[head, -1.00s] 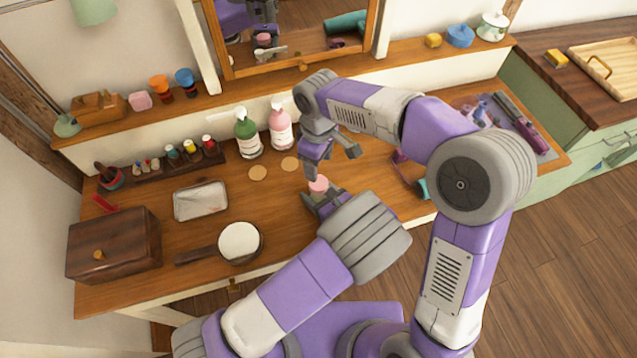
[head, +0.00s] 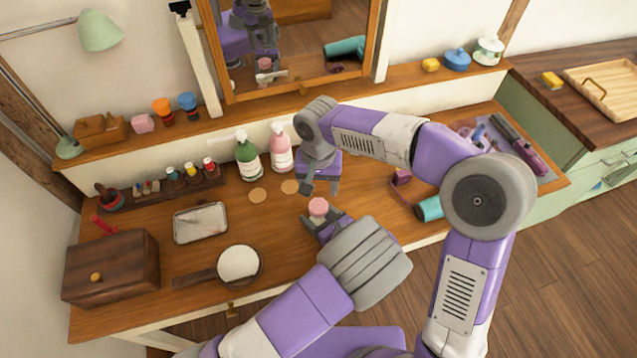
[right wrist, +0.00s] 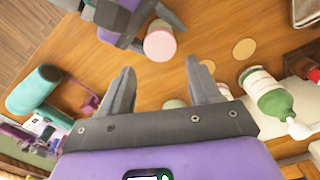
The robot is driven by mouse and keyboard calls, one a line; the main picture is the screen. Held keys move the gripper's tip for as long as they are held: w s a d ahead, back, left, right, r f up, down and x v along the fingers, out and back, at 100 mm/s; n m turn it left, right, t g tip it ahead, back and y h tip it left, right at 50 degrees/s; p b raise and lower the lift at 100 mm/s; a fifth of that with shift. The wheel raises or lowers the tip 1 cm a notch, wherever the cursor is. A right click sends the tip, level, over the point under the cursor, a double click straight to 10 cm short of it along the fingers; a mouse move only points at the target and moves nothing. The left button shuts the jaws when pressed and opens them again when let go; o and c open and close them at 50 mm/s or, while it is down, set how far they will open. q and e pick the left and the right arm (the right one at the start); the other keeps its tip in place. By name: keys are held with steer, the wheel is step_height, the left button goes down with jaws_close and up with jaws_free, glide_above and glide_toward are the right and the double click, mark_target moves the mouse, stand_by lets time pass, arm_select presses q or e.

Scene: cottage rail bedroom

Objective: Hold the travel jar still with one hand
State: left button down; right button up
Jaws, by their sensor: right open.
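The travel jar, a small pale jar with a pink lid (head: 318,207), stands near the front middle of the wooden table; it also shows in the right wrist view (right wrist: 160,42). My left gripper (head: 324,226) is low at the jar, with its fingers around the jar's near side. Whether both fingers press on it cannot be made out. My right gripper (head: 320,188) is open and empty, pointing down just behind and above the jar. In the right wrist view its open fingers (right wrist: 160,90) point toward the jar, apart from it.
Green (head: 248,158) and pink (head: 280,150) pump bottles stand behind the jar, near two round coasters (head: 258,195). A teal hair dryer (head: 429,209) lies right.

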mark_target(318, 206)
step_height(318, 206, down, 8)
steer(key=shift+r, duration=0.15)
steer(key=shift+c, duration=0.2)
